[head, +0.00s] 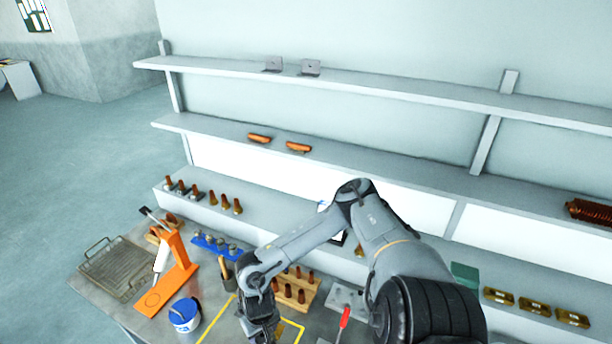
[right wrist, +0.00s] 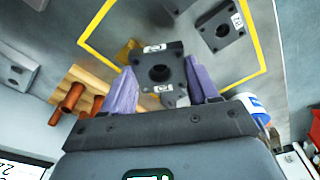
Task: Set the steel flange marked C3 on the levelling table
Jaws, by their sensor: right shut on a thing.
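My right gripper (head: 262,328) points down over the front of the bench in the head view, at the end of my right arm. In the right wrist view its two purple fingers (right wrist: 156,88) are shut on a dark square steel flange (right wrist: 160,68) with a round centre hole. The flange has small white labels, too small to read surely. A second dark square flange (right wrist: 221,31), also labelled, lies on the bench inside a yellow outline. I cannot tell which surface is the levelling table. My left gripper is not in view.
A blue-white bucket (head: 185,315), an orange stand (head: 170,278) and a wire tray (head: 116,268) are at left. A wooden rack (head: 296,288) of brown pegs stands behind the gripper. A red-handled lever (head: 343,318) is at right. Shelves (head: 350,86) rise behind.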

